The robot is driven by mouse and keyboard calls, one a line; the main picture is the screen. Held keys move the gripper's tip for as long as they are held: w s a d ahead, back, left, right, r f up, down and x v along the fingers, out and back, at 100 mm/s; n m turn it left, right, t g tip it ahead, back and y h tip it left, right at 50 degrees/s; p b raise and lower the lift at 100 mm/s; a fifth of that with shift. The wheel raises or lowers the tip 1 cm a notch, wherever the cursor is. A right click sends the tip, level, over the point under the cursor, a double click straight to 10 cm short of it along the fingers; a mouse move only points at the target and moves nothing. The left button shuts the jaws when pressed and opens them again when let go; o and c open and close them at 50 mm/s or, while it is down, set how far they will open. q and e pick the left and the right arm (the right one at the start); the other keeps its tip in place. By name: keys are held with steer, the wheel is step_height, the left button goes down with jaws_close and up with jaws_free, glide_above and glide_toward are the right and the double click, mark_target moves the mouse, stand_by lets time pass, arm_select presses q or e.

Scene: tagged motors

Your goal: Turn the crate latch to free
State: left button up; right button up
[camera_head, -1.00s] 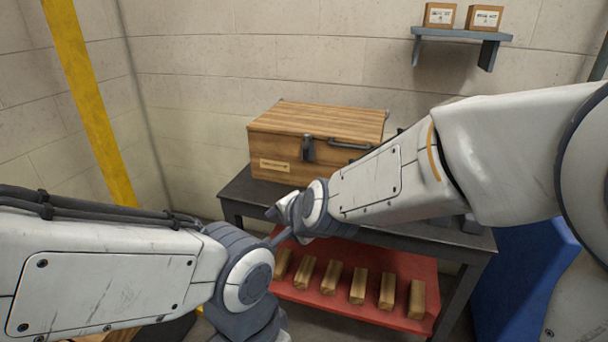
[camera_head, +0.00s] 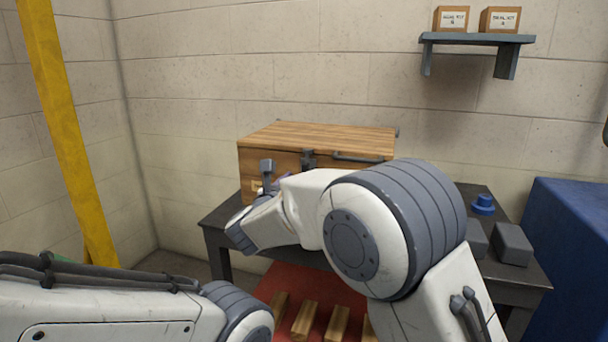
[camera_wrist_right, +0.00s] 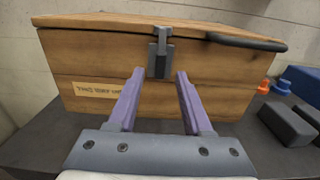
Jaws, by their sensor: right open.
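The wooden crate (camera_head: 325,134) stands shut on the dark table, and it fills much of the right wrist view (camera_wrist_right: 225,85). Its dark metal latch (camera_wrist_right: 160,52) sits at the front middle, upright across the lid seam; it also shows small in the head view (camera_head: 308,158). My right gripper (camera_wrist_right: 160,74) is open, its two purple fingers pointing at the crate front just below and either side of the latch. I see nothing between them. In the head view my right arm hides most of this gripper. My left gripper is out of view; only its arm shows.
A dark handle (camera_wrist_right: 246,41) is on the crate front, right of the latch. Grey blocks (camera_head: 513,244) and a blue knob-like piece (camera_head: 483,204) lie on the table at right. Wooden bars (camera_head: 304,320) lie on the red lower shelf (camera_head: 284,280). A blue bin (camera_head: 575,255) stands right.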

mark_target(306, 165)
steer(key=x, duration=0.5)
steer(key=shift+w+d, duration=0.15)
jaws_close()
